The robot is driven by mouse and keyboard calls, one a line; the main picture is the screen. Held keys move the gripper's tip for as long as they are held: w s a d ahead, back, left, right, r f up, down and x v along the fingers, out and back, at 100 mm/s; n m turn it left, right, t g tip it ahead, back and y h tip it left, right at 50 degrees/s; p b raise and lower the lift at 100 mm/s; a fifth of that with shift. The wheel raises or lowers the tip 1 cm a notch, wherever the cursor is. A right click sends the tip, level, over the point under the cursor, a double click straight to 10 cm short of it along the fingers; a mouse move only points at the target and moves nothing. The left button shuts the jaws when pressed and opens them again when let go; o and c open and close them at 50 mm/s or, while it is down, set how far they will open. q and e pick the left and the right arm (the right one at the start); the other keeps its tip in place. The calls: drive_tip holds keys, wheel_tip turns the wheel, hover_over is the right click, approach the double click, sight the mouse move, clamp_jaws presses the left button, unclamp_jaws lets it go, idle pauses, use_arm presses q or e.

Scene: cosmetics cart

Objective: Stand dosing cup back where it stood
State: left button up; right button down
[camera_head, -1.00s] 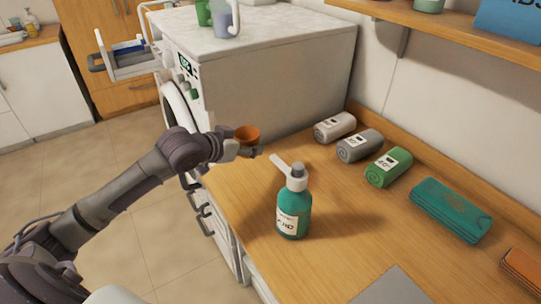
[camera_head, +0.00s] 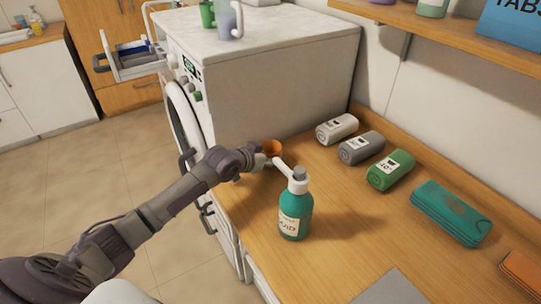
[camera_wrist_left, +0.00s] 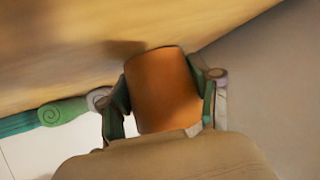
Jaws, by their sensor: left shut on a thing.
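The orange dosing cup (camera_head: 271,147) is held over the wooden worktop, close to the washing machine's side, with its open end up. My left gripper (camera_head: 268,161) is shut on it. In the left wrist view the cup (camera_wrist_left: 163,92) sits between the two fingers, one on each side, with a shadow on the wood beside it. I cannot tell whether the cup touches the worktop. The teal pump bottle (camera_head: 293,215) stands upright just in front, and its nozzle overlaps the gripper in the head view. My right gripper is not in view.
The washing machine (camera_head: 280,75) stands behind the cup, with its detergent drawer (camera_head: 130,62) pulled out. Rolled white, grey and green towels (camera_head: 390,170) and a folded teal towel (camera_head: 450,214) lie along the wall. The worktop (camera_head: 360,230) between bottle and towels is clear.

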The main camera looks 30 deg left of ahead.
use_arm(q)
drive_tip(key=o, duration=1.2)
drive_tip(key=v, duration=1.1)
drive_tip(key=shift+b, duration=0.35)
drive_tip(key=shift+s+a+r, duration=0.1)
drive_tip(key=shift+s+r, duration=0.2)
drive_tip(key=shift+s, duration=0.15)
